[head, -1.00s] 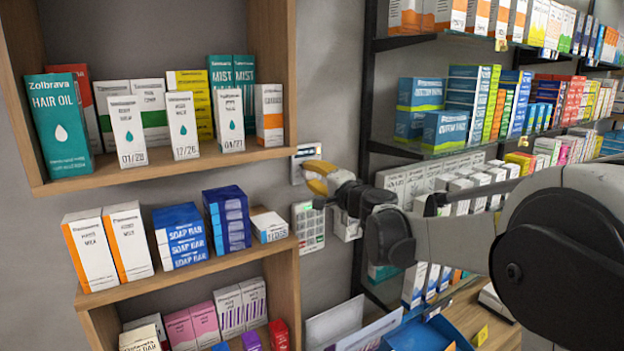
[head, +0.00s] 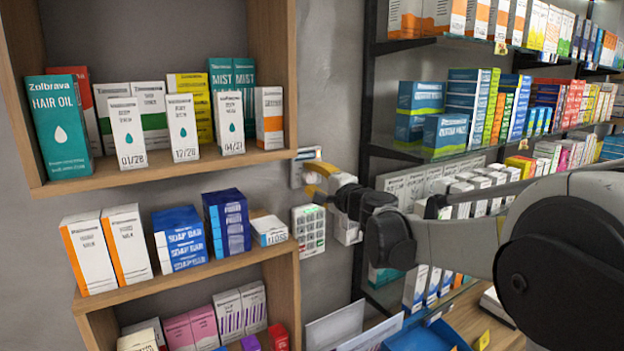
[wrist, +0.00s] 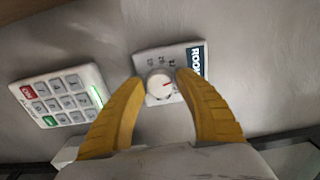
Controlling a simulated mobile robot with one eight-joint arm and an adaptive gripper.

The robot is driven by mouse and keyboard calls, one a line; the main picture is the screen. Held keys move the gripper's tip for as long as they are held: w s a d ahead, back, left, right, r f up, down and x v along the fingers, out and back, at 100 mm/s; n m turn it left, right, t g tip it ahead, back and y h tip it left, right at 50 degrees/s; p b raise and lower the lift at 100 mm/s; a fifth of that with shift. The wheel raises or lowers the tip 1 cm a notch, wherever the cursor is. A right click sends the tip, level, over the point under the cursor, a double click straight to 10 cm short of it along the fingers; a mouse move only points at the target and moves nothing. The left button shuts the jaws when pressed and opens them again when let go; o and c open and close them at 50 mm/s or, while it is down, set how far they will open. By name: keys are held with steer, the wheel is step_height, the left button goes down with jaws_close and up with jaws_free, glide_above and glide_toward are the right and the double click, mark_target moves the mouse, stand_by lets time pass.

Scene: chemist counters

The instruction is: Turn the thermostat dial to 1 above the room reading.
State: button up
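The thermostat (wrist: 143,59) is a pale wall plate with a dark display strip (wrist: 196,58) lettered "ROOM"; the reading is hidden or illegible. Small scale numbers beside the dial are too blurred to read surely. My gripper (wrist: 160,79) is open, with one yellow finger on each side of the dial. I cannot tell whether either finger touches it. In the head view my gripper (head: 314,181) is at the thermostat (head: 296,170) and partly covers it.
A keypad (wrist: 62,95) with red and green keys is on the wall beside the thermostat, and below it in the head view (head: 309,230). A wooden shelf (head: 170,170) with boxes stands close at left. A black-framed shelf rack (head: 366,110) is at right.

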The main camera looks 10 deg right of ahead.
steer(key=shift+o, duration=0.8)
steer(key=shift+a, duration=0.1)
steer(key=v, duration=1.2)
